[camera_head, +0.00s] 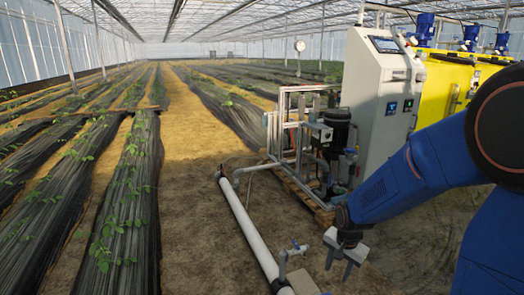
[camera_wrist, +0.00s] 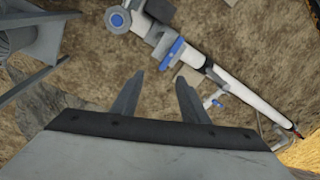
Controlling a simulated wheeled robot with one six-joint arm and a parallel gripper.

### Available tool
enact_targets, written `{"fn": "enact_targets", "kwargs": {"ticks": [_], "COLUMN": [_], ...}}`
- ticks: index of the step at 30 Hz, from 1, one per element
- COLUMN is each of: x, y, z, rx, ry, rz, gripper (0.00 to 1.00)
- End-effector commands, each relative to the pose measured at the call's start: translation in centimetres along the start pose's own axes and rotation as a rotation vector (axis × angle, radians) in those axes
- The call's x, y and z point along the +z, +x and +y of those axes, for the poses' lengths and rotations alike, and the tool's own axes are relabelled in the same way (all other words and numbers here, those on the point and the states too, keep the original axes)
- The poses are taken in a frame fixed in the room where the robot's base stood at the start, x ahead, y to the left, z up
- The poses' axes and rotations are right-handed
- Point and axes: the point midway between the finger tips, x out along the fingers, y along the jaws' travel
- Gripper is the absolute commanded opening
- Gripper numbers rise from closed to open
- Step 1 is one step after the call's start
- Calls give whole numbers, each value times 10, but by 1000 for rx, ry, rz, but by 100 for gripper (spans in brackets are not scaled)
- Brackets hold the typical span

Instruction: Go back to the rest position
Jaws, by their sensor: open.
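My gripper (camera_head: 339,265) hangs from my blue arm at the lower right of the head view, fingers pointing down. It is open and empty. In the wrist view its two fingers (camera_wrist: 157,98) stand apart over bare soil, with nothing between them. The gripper appears apart from both.
A fertigation skid with a pump (camera_head: 335,128) and a grey control cabinet (camera_head: 381,85) stands behind my gripper. A yellow tank (camera_head: 444,88) is beside it. Plastic-covered crop rows (camera_head: 125,205) lie at left. The soil path (camera_head: 190,140) between them and the pipe is clear.

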Motion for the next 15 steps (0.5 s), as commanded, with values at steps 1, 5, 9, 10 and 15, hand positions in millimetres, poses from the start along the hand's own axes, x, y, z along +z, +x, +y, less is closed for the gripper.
{"fn": "enact_targets", "kwargs": {"ticks": [1, 5, 9, 10, 15], "x": [1, 7, 14, 16, 27], "y": [-13, -40, -68, -74, -105], "z": [4, 14, 27, 30, 48], "rx": [-9, -24, -39, -42, -56], "ry": [-21, -85, -153, -167, -250], "rz": [9, 25, 45, 49, 74], "gripper": [41, 41, 41, 41, 41]}}
